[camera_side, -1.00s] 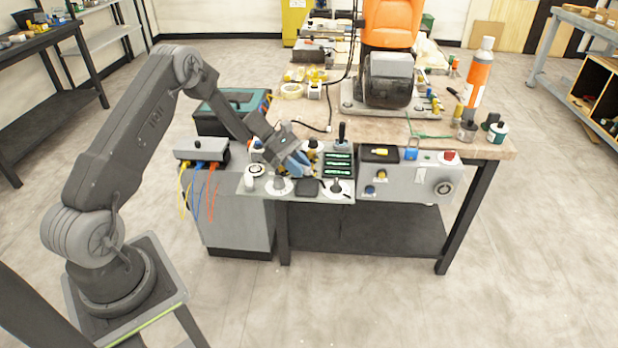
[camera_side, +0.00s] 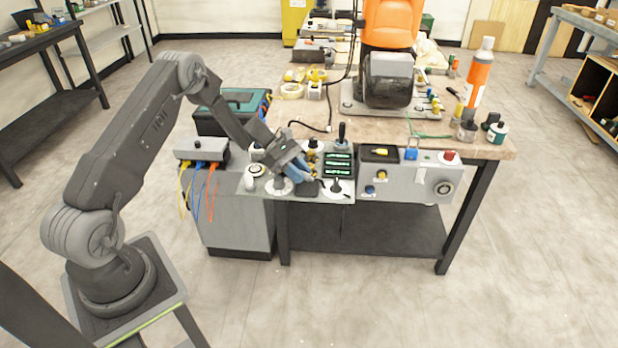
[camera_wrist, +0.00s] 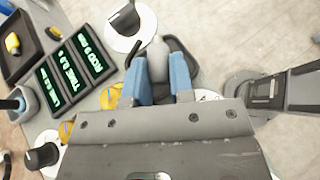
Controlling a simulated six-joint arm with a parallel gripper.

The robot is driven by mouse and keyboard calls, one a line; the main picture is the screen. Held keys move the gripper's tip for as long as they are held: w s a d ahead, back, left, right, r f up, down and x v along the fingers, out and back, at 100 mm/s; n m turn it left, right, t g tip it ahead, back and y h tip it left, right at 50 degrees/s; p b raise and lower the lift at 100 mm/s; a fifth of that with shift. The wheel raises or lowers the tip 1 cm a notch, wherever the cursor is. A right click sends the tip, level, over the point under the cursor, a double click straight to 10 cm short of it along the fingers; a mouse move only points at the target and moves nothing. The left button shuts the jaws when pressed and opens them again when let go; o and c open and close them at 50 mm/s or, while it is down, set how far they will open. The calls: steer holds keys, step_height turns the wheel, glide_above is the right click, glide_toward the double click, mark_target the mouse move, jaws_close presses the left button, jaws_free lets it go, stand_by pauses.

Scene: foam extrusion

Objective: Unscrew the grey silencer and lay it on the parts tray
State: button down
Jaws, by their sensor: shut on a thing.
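The grey silencer (camera_wrist: 158,58) is a rounded grey piece between the blue fingers of my gripper (camera_wrist: 159,86) in the wrist view. My gripper is shut on it, and the fingers hide its lower part. A small black tray (camera_wrist: 186,62), which looks like the parts tray, lies behind the silencer in that view. In the side view my gripper (camera_side: 300,172) is low over the front of the panel, beside the dark tray (camera_side: 312,189). I cannot tell whether the silencer touches the tray. The silencer is not clear in the side view.
Black knobs on white discs stand close to the tray, one at its left (camera_wrist: 124,20) in the wrist view. A display block (camera_wrist: 75,62) with green text and yellow brass fittings (camera_wrist: 110,97) are near. A grey box with coloured cables (camera_side: 203,151) stands left of the panel.

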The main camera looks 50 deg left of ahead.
steer(key=c, duration=0.9)
jaws_free()
steer(key=v, duration=1.4)
steer(key=shift+d, duration=0.1)
steer(key=s+d+r+m+g+y, duration=0.1)
steer(key=s+d+r+m+y, duration=0.2)
steer(key=d+r+m, duration=0.35)
steer(key=s+d+r+m+g+y, duration=0.2)
steer(key=s+d+r+m+y, duration=0.1)
steer(key=d+r, duration=0.65)
steer(key=s+d+r+m+t+y, duration=0.2)
steer(key=s+d+m, duration=0.3)
steer(key=s, duration=0.4)
steer(key=s+d+r+m+t+y, duration=0.2)
steer(key=s+d+m, duration=0.3)
steer(key=s, duration=0.5)
steer(key=shift+m+t+y, duration=0.7)
steer(key=shift+m+y, duration=0.05)
steer(key=shift+y, duration=0.05)
